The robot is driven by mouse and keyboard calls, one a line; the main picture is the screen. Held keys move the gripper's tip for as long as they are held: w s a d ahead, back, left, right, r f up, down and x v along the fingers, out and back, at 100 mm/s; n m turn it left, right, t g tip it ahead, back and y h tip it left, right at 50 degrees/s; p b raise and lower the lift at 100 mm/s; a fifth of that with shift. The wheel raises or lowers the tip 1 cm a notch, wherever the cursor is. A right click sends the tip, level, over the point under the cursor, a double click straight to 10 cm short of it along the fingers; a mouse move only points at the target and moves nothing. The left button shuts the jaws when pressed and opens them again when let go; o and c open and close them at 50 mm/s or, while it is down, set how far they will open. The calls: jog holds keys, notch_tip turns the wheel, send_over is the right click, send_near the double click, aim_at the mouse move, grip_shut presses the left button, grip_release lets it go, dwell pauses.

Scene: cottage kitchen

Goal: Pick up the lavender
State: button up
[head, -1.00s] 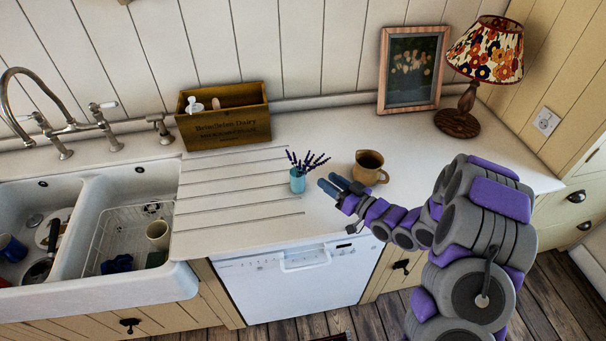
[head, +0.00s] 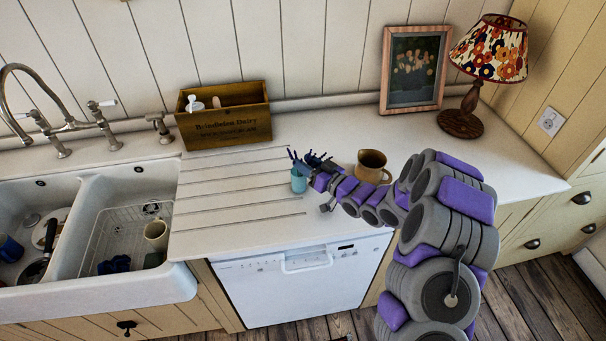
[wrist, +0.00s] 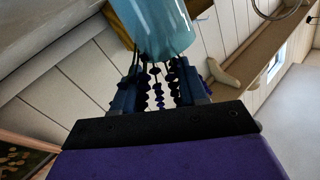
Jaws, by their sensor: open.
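The lavender (head: 294,159) has dark purple sprigs and stands in a small light-blue cup (head: 298,184) on the worktop. My gripper (head: 312,163) is at the sprigs, just above and right of the cup, and hides part of them. In the wrist view, which looks upside down, the cup (wrist: 152,25) hangs from the top and several lavender sprigs (wrist: 158,90) lie between the two blue fingers of my gripper (wrist: 160,82). The fingers are apart, one on each side of the sprigs. I cannot tell whether they touch any.
A brown jug (head: 371,164) stands right of the cup, close behind my arm. A wooden box (head: 225,133) stands at the back left, a framed picture (head: 413,70) and a lamp (head: 488,60) at the back right. The double sink (head: 95,225) is left. The ribbed drainer (head: 230,200) is clear.

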jog(key=shift+x, duration=0.85)
jog(key=shift+c, duration=0.3)
grip_shut()
